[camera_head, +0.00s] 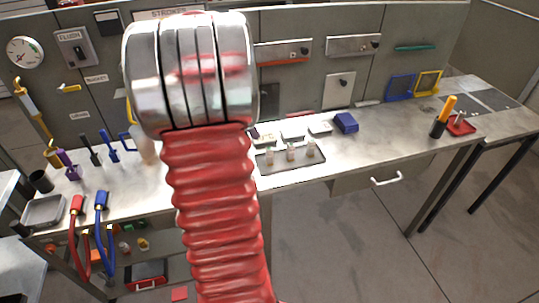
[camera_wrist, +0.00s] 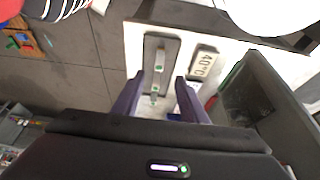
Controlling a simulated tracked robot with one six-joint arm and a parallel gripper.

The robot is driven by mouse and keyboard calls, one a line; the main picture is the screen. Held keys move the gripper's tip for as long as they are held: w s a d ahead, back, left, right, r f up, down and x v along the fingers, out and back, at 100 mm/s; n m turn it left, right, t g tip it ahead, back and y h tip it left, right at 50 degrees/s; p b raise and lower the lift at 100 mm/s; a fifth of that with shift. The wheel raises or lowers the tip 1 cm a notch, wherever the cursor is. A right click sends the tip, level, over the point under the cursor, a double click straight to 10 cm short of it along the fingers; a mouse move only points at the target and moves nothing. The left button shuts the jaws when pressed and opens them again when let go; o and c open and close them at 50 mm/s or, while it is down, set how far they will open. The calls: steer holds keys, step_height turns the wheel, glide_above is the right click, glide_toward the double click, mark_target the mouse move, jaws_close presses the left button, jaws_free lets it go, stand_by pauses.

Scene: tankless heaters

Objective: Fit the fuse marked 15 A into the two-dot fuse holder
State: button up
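In the wrist view my gripper (camera_wrist: 158,82) has its two purple fingers spread apart, on either side of the lower part of a grey plate (camera_wrist: 171,45). I see no fuse clearly held between the fingers. In the head view three small upright pieces, which may be fuses, stand on a dark tray (camera_head: 292,162); their markings are too small to read. My arm hides my gripper in the head view.
A dark box-like wall (camera_wrist: 262,92) stands close on the right. The bench right of the dark tray is mostly clear.

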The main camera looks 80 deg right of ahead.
glide_toward(269, 156)
steer(key=shift+s+d+f, duration=0.1)
steer(key=shift+d+f, duration=0.25)
steer(key=shift+f, duration=0.25)
steer(key=shift+d+f, duration=0.4)
steer(key=shift+f, duration=0.2)
steer(key=shift+x, duration=2.65)
steer(key=shift+s+d+r, duration=0.1)
steer(key=shift+c, duration=0.6)
jaws_close()
